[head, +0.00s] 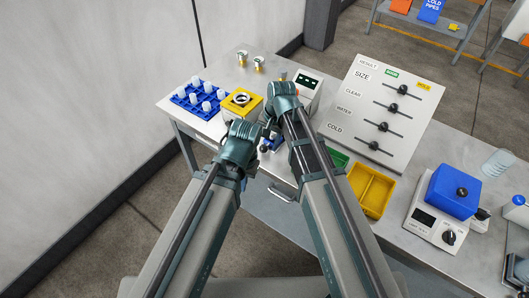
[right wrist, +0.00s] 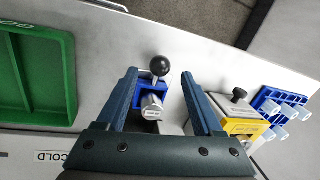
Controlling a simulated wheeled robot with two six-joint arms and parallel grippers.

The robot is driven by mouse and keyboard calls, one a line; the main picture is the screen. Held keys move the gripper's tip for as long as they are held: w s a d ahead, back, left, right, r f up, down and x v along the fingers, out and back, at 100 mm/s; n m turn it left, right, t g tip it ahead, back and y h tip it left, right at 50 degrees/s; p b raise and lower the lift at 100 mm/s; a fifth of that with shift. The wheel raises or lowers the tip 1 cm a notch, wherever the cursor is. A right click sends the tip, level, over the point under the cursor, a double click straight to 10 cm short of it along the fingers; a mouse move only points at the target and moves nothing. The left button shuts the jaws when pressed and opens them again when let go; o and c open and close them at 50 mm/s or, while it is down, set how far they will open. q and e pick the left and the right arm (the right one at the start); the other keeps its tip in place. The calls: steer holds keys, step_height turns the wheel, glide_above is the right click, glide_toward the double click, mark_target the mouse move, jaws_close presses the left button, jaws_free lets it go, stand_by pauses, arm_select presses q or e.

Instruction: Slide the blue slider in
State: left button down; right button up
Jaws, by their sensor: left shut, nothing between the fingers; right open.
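The blue slider (right wrist: 150,95) is a small blue block on the pale bench, beside a black ball knob on a short metal stem (right wrist: 159,67). A silver cylinder (right wrist: 152,108) sits at its near side. In the head view only a bit of blue (head: 278,144) shows between my arms. My right gripper (right wrist: 158,75) is open, its fingers on either side of the block and knob, with gaps on both sides. It also shows in the head view (head: 271,124), its fingers mostly hidden. My left gripper (head: 254,133) is shut and empty, just left of the right one.
A sloped panel with sliders (head: 376,112), a yellow tray (head: 371,191) and a green tray (right wrist: 38,75) lie on the other side.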

mark_target(264, 146)
steer(key=f, duration=0.1)
steer(key=f+b, duration=0.2)
steer(key=shift+w+a+f, duration=0.15)
steer(key=shift+a+f, duration=0.1)
steer(key=shift+a, duration=0.05)
arm_select(q)
step_height(264, 146, down, 4)
steer(key=shift+r, duration=0.25)
arm_select(e)
jaws_close()
stand_by(0.8)
